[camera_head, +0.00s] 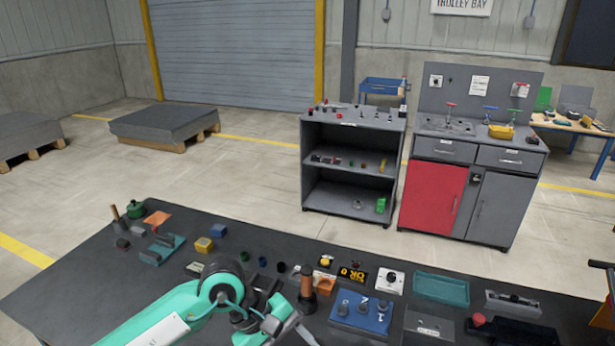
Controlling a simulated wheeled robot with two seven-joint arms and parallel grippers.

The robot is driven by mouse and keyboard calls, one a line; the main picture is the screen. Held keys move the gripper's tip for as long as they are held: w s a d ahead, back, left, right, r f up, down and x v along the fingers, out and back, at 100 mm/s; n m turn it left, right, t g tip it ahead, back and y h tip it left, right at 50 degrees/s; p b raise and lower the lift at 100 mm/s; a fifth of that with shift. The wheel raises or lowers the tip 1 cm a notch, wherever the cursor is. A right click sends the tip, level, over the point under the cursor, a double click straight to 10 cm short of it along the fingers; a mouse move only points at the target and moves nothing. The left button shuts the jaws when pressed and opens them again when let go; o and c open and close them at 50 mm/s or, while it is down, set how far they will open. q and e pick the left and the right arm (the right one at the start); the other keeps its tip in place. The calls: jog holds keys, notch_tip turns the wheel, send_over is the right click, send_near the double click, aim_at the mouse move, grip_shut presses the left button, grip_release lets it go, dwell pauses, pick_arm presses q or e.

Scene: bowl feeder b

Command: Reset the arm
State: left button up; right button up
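My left arm, teal with a dark wrist, reaches in from the bottom left over the dark workbench (75,275). Its gripper (290,328) is at the bottom middle of the view, low over or in front of the bench top. The fingers are small and partly cut off by the lower edge, so I cannot tell whether they are open or shut. An upright piece with an orange-brown handle (307,281) stands right beside the gripper; I cannot tell whether they touch.
A blue board with knobs (361,312), a teal tray (441,288) and a white switch box (390,281) crowd the bench right of the gripper. Several small parts lie at its left. A grey shelf (353,117) and a red-doored cabinet (432,196) stand beyond open floor.

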pick_arm(q)
jog(key=s+d+r+n+h, duration=0.4)
jog(key=d+r+n+h, duration=0.3)
jog(key=r+h, duration=0.35)
jog(key=w+a+r+n+t+h, duration=0.5)
jog(key=r+n+t, duration=0.3)
jog(key=n+t, duration=0.6)
jog(key=w+a+f+n+t+y, duration=0.3)
jog(key=a+n+t+y, duration=0.4)
jog(key=n, duration=0.5)
jog(key=w+a+f+n+t+y, duration=0.25)
jog(key=a+n+y, duration=0.25)
jog(key=n+y, duration=0.55)
jog(key=s+a+f+n+g+y, duration=0.2)
jog(key=a+f+n+g+y, duration=0.4)
jog(key=f+n, duration=0.55)
jog(key=s+a+f+n+g+h, duration=0.15)
jog(key=s+f+n+g, duration=0.35)
jog(key=s+f, duration=0.5)
jog(key=s+a+f+n+g+y, duration=0.1)
jog(key=s+a+f+n+g, duration=0.2)
jog(key=s+f+g, duration=0.7)
notch_tip(320, 180, down, 30)
jog(key=s+t, duration=0.2)
jog(key=s+a+f+g, duration=0.1)
jog(key=s+a+f, duration=0.2)
jog(key=s+f, duration=1.5)
jog(key=shift+s, duration=0.35)
